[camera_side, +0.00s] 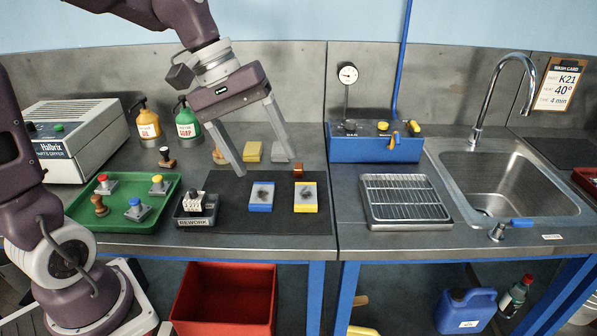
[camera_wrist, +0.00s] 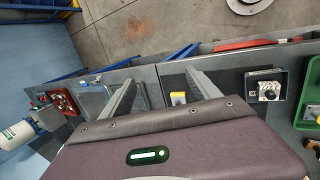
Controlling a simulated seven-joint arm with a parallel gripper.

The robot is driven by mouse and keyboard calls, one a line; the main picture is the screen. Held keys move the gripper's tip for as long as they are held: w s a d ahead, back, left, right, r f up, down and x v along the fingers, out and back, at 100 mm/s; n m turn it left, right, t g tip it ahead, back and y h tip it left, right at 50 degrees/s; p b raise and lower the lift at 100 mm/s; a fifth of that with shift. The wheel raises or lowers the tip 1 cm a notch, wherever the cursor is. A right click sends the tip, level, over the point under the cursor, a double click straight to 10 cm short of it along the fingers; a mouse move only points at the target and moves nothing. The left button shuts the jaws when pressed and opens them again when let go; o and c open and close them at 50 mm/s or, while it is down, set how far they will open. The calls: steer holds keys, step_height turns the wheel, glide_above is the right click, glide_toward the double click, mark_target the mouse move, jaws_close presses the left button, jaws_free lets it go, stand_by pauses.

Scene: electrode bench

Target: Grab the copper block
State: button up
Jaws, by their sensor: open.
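The copper block (camera_side: 298,170) is a small brown-orange piece near the back right of the dark mat (camera_side: 230,219), just behind the yellow-edged block. I cannot make it out in the wrist view. My gripper (camera_side: 264,163) is open and empty above the mat, tilted, with its fingers wide apart. In the side view its right fingertip is up and left of the copper block, apart from it. The wrist view shows both fingers (camera_wrist: 158,80) with nothing held between them.
Blue-edged (camera_side: 261,208) and yellow-edged (camera_side: 305,208) blocks with smudged grey tops lie on the mat. A yellow block (camera_side: 252,151) is behind. A green tray (camera_side: 78,208) and REWORK box (camera_side: 192,222) stand left; a blue gauge unit (camera_side: 365,150) and wire rack (camera_side: 405,198) right.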

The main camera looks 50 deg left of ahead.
steer(key=w+a+f+n+h, duration=0.2)
steer(key=w+a+f+n, duration=0.1)
steer(key=w, duration=0.3)
steer(key=w+a+f+n+h, duration=0.2)
steer(key=w+a+f+n, duration=0.15)
steer(key=w, duration=0.25)
steer(key=n+t+h, duration=0.2)
steer(key=n+t, duration=0.4)
steer(key=n, duration=0.5)
glide_toward(301, 167)
steer(key=shift+w+d+r, duration=0.15)
steer(key=shift+d+r, duration=0.15)
steer(key=shift+d, duration=0.25)
steer(key=shift+w+d+r, duration=0.2)
steer(key=shift+d+r, duration=0.1)
steer(key=shift+d, duration=0.2)
steer(key=shift+w+d+f+n+t, duration=0.2)
steer(key=shift+w+f+n+t, duration=0.15)
steer(key=shift+w+f, duration=0.5)
steer(key=w+d+f, duration=0.2)
steer(key=d+f, duration=0.1)
steer(key=shift+w+d, duration=0.1)
steer(key=shift+w, duration=0.2)
jaws_close()
